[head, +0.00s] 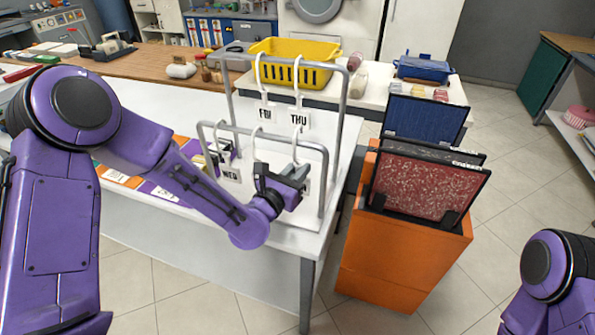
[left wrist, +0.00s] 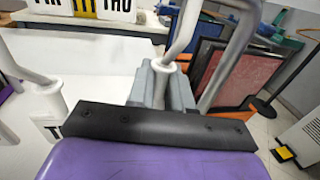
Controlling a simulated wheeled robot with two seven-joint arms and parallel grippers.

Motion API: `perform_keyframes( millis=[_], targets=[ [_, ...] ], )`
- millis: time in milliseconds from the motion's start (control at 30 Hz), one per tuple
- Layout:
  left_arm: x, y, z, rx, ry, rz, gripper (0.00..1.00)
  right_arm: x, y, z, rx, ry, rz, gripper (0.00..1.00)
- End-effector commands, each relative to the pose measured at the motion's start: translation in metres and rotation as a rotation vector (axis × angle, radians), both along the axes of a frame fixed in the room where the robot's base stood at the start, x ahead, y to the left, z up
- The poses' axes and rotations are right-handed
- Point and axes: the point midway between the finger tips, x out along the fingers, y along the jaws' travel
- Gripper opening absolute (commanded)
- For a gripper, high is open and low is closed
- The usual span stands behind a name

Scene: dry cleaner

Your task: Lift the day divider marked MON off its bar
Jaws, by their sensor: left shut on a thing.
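A low grey front bar (head: 228,128) and a taller grey rear bar (head: 344,92) stand on the white table. White hooked day dividers hang on them. FRI (head: 265,113) and THU (head: 299,118) hang on the rear bar, WED (head: 231,175) at the left of the front bar. My left gripper (head: 291,184) is shut on the white stem of the rightmost front divider (head: 294,150); its hook is at the bar. The gripper covers its label, so I cannot read MON. The stem (left wrist: 163,66) shows between the grey fingers (left wrist: 160,88) in the left wrist view. My right gripper is out of view.
An orange bin (head: 400,245) with framed red and blue panels (head: 428,185) stands right of the table. A yellow basket (head: 295,50) sits on a counter behind. Coloured cards (head: 165,193) lie along the table's front left. Tiled floor is free at the front.

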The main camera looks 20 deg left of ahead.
Motion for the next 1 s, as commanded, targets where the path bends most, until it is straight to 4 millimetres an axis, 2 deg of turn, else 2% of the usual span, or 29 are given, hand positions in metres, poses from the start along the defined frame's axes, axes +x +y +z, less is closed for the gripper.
perform_keyframes(
  millis=[33,200,267,333,433,500,700,833,1000],
  targets=[
    [-0.004,0.0,0.022,-0.004,0.001,0.0,0.0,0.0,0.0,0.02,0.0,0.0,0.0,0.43],
    [-0.039,-0.004,0.065,-0.006,0.001,-0.001,0.0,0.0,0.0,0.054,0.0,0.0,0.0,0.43],
    [-0.051,-0.006,0.079,-0.005,0.001,-0.001,0.0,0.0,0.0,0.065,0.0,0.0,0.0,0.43],
    [-0.071,-0.008,0.08,-0.006,0.002,-0.002,0.0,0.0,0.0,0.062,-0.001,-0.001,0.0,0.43],
    [-0.1,-0.012,0.098,-0.004,0.006,-0.002,0.0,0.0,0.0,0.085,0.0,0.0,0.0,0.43],
    [-0.102,-0.012,0.101,0.004,0.005,-0.001,0.0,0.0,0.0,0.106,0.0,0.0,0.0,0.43],
    [-0.12,-0.014,0.106,-0.001,0.006,0.0,0.0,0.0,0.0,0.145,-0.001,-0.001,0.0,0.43],
    [-0.133,-0.015,0.108,0.0,0.002,-0.002,0.0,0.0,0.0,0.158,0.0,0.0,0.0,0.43],
    [-0.139,-0.016,0.107,-0.001,0.0,0.0,0.0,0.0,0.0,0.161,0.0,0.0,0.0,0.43]
  ],
)
